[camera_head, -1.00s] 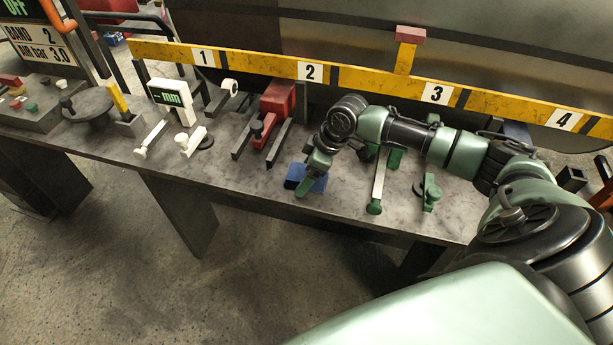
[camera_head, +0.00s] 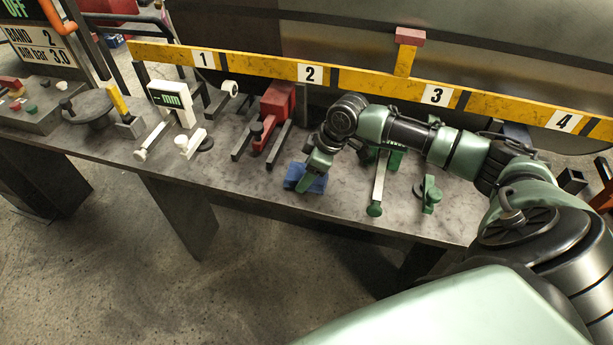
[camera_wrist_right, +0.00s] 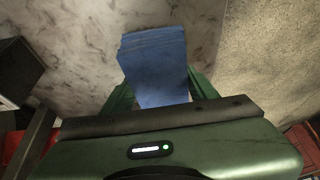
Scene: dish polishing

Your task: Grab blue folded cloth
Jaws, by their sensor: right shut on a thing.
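The blue folded cloth (camera_head: 293,174) lies on the grey worktop (camera_head: 240,185) near its front edge, below the 2 sign. My right gripper (camera_head: 309,180) reaches down over it and is shut on it, hiding part of the cloth in the head view. In the right wrist view the cloth (camera_wrist_right: 154,62) sits between the two green fingers (camera_wrist_right: 160,92), with its layered end sticking out past them. My left gripper is not in view.
A red clamp block (camera_head: 278,104) with dark rails stands behind and left of the cloth. A green-handled tool (camera_head: 378,185) lies to the right, with another green piece (camera_head: 429,192) beyond it. A white gauge (camera_head: 174,100) stands further left.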

